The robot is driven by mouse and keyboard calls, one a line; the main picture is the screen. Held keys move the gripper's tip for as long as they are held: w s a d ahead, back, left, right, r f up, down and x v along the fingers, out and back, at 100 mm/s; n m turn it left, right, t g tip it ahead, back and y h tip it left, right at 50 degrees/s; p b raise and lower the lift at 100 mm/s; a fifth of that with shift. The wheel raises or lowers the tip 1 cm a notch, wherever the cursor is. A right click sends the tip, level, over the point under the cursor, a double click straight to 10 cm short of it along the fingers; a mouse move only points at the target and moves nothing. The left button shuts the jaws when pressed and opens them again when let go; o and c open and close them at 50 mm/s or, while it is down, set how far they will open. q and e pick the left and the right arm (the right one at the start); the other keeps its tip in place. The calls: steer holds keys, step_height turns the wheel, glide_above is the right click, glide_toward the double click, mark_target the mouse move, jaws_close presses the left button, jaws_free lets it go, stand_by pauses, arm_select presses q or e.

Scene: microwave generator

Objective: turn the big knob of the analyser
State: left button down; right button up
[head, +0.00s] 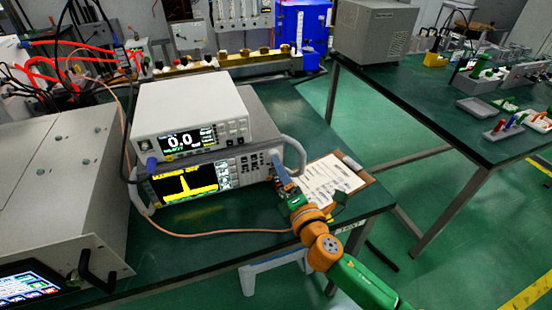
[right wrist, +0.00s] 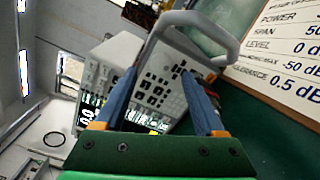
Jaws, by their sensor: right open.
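The analyser (head: 205,181) is the lower of two stacked instruments on the green bench, with a yellow trace on its screen and grey side handles. My right gripper (head: 279,166) is at the right end of its front panel. In the right wrist view the two blue fingers of the gripper (right wrist: 158,76) stand apart, with the analyser's button panel (right wrist: 158,95) showing between them. The gripper is open and I see nothing held in it. I cannot make out the big knob; the fingers may hide it. My left gripper is not in view.
A white meter (head: 192,112) reading 0.0 sits on the analyser. A grey handle (right wrist: 195,22) arches close beyond the fingers. A clipboard (head: 330,180) lies to the right. A large grey cabinet (head: 60,170) stands at left. An orange cable (head: 215,234) crosses the bench in front.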

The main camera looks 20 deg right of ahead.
steer(key=w, duration=0.4)
steer(key=shift+f, duration=0.1)
steer(key=shift+s, duration=0.15)
jaws_close()
steer(key=shift+m, duration=0.3)
steer(key=m, duration=0.3)
steer(key=shift+b, duration=0.35)
steer(key=shift+m, duration=2)
